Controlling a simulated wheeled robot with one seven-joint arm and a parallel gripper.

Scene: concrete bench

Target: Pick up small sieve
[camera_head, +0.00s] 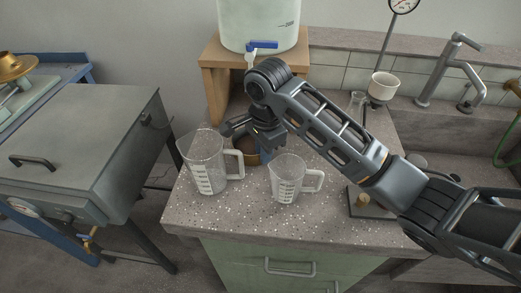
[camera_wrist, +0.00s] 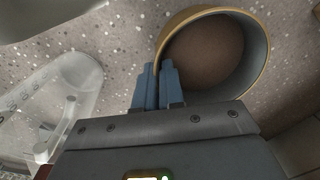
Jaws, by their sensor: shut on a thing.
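The small sieve (camera_head: 247,147) is a round, shallow pan with a brass-coloured rim on the speckled bench top, partly hidden behind my gripper (camera_head: 262,150) in the head view. In the wrist view the sieve (camera_wrist: 208,52) shows from above, with a grey inner wall and a brownish bottom. My gripper (camera_wrist: 156,72) has its two blue fingers close together at the sieve's left edge, with the wall pinched between them. I cannot tell whether the sieve is clear of the bench.
A clear measuring jug (camera_head: 205,165) stands left of the sieve and a smaller one (camera_head: 286,182) in front. A water tank (camera_head: 258,25) on a wooden stand (camera_head: 215,75) is behind. A stand with a white funnel (camera_head: 383,86) and a tap (camera_head: 440,70) are at the right.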

